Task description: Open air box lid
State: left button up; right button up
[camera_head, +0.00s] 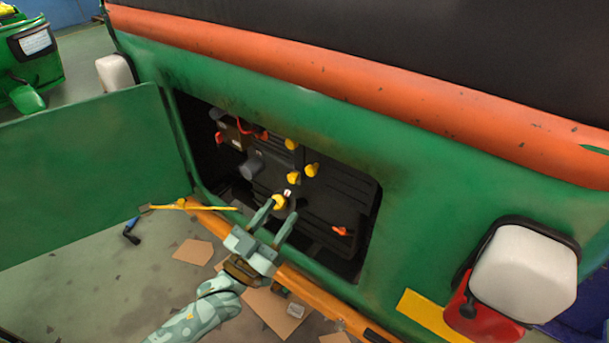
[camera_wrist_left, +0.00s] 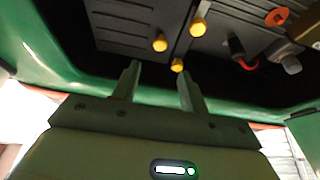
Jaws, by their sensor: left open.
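The air box appears to be the black ribbed box (camera_head: 335,197) inside the open engine bay; its lid cannot be told apart surely from its body. It also shows in the left wrist view (camera_wrist_left: 130,25). Several yellow knobs (camera_head: 311,170) sit on or beside it, and some show in the left wrist view (camera_wrist_left: 160,43). My left gripper (camera_head: 281,208) is open and empty at the lower edge of the bay, fingers pointing in. One yellow knob (camera_head: 279,203) appears close to its fingertips; contact cannot be told. In the left wrist view, the fingers (camera_wrist_left: 160,72) stand apart below the knobs. My right gripper is not in view.
A green door panel (camera_head: 85,170) stands swung open at the left. An orange bar (camera_head: 325,293) crosses below the bay. A red knob (camera_head: 341,231) is at the box's lower right. A white lamp (camera_head: 525,272) juts out at the right. Cardboard pieces (camera_head: 193,252) lie on the floor.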

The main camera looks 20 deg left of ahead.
aim_at(309, 172)
pick_arm(q)
jog(key=p+x, duration=0.1)
jog(key=x, duration=0.9)
jog(key=shift+w+f, duration=0.1)
grip_shut()
